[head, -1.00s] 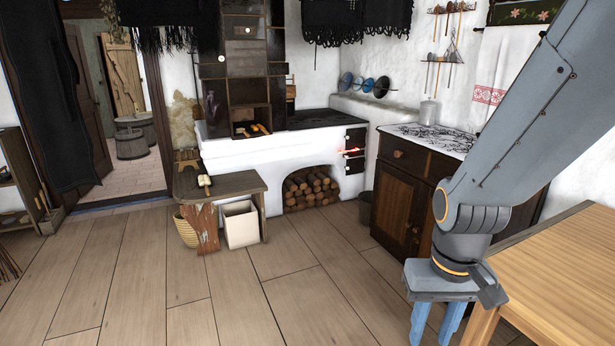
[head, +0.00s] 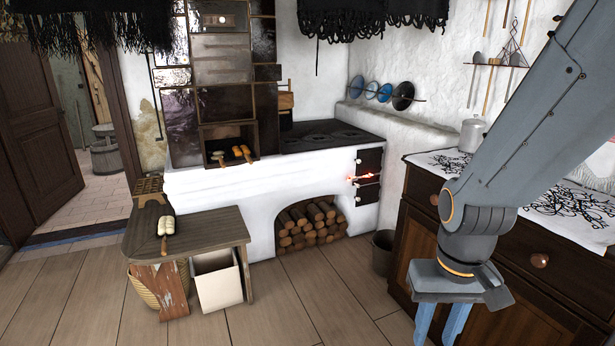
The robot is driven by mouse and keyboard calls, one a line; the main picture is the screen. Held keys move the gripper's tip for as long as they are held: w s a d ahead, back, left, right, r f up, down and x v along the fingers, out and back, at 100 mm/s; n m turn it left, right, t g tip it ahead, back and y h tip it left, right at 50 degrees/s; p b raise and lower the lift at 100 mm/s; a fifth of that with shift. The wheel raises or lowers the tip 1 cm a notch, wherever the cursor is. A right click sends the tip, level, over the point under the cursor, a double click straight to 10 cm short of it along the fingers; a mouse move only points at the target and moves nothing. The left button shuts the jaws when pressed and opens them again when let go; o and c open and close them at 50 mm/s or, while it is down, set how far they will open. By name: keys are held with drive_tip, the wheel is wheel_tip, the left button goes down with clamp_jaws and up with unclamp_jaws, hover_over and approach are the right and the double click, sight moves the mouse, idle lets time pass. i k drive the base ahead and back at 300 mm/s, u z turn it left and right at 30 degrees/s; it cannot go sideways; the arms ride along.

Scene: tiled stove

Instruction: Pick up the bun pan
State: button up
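A small open niche in the dark tiled stove front holds several golden-brown, bun-like pieces (head: 241,152); a pan under them cannot be made out clearly. Pale rolls (head: 166,225) lie on a narrow wooden piece on the low bench, and I cannot tell whether either is the bun pan. My gripper (head: 440,328) hangs at the lower right with its blue fingers apart, nothing visible between them. Its tips run out at the bottom edge. It is well apart from the niche and the bench.
The wooden bench (head: 208,232) stands before the white stove, with a pale box (head: 218,282) and basket (head: 143,289) below. Firewood (head: 310,226) fills the arch. A dark bucket (head: 383,252) and cloth-topped cabinet (head: 421,222) stand right. The floor in front is clear.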

sight(242, 152)
drive_tip(key=i, duration=2.7)
drive_tip(key=u, duration=1.5)
